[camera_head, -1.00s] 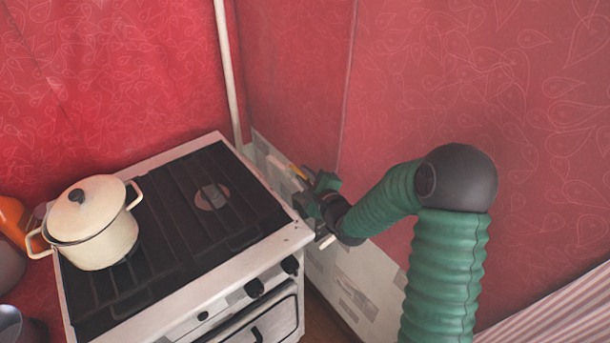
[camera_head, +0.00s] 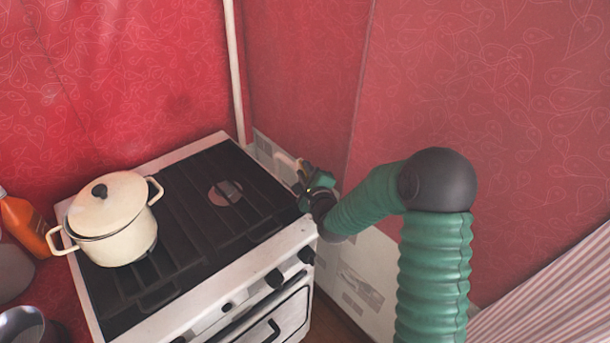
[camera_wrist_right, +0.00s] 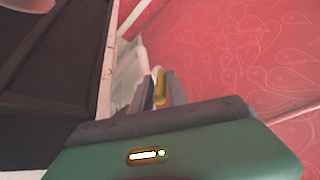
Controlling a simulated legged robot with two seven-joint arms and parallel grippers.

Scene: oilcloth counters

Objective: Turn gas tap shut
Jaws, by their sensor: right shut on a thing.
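The gas tap's yellow handle (camera_wrist_right: 160,88) shows between the two grey fingers of my right gripper (camera_wrist_right: 160,82) in the right wrist view. The gripper is shut on it. In the head view my right gripper (camera_head: 306,178) is in the gap between the stove's right side and the red wall. There the handle is only a tiny yellowish spot, mostly hidden by the gripper. A pale pipe end (camera_wrist_right: 156,72) shows just beyond the fingers. The tap's body is mostly hidden. My left gripper is not in view.
The white stove (camera_head: 215,300) with a dark top stands close to my right gripper. A cream lidded pot (camera_head: 115,225) sits on its left side. A white vertical pipe (camera_head: 235,70) runs up the corner. An orange bottle (camera_head: 25,225) stands at far left.

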